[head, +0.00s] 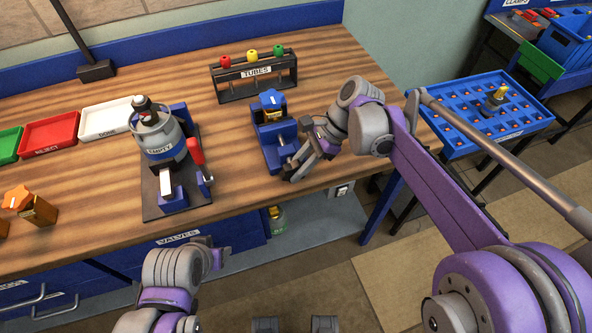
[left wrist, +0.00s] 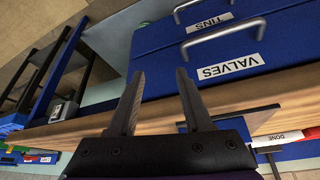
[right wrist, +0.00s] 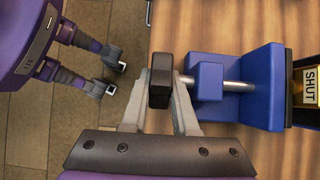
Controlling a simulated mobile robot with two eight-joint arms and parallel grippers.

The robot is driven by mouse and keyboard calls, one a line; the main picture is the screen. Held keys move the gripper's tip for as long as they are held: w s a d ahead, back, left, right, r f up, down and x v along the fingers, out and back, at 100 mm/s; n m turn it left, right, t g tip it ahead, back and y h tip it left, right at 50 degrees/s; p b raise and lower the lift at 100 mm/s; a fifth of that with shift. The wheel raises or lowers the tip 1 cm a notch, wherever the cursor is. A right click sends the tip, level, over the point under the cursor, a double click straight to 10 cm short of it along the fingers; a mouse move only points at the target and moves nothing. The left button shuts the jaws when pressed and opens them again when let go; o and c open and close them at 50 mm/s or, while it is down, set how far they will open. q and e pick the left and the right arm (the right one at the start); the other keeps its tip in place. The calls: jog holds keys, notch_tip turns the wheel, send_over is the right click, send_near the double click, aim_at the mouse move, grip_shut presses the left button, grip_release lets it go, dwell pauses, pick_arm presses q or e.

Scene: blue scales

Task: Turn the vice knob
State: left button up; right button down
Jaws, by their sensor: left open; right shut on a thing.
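The blue vice (head: 275,150) stands near the front edge of the wooden bench. In the right wrist view its blue jaws (right wrist: 262,88) and silver screw rod (right wrist: 236,87) lie across the picture. The dark vice knob (right wrist: 160,82) is at the rod's left end. My right gripper (right wrist: 160,95) is shut on the knob, one finger on each side. In the head view my right gripper (head: 300,165) is at the vice's front, and it hides the knob. My left gripper (left wrist: 158,74) is open and empty, in front of the bench by the VALVES drawer (left wrist: 230,67).
The TUBES rack (head: 255,78) stands behind. Red (head: 48,132) and white (head: 105,120) trays are at the left. A blue crate (head: 470,130) stands right, beyond my right arm.

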jog(key=shift+f+g+y+b, duration=0.1)
jog(key=shift+g+y+b, duration=0.3)
jog(key=shift+y+b, duration=0.7)
jog(key=shift+y, duration=0.3)
jog(key=c, duration=1)
grip_release()
jog(key=shift+o, duration=0.2)
jog(key=p+v, duration=0.1)
jog(key=v, duration=1)
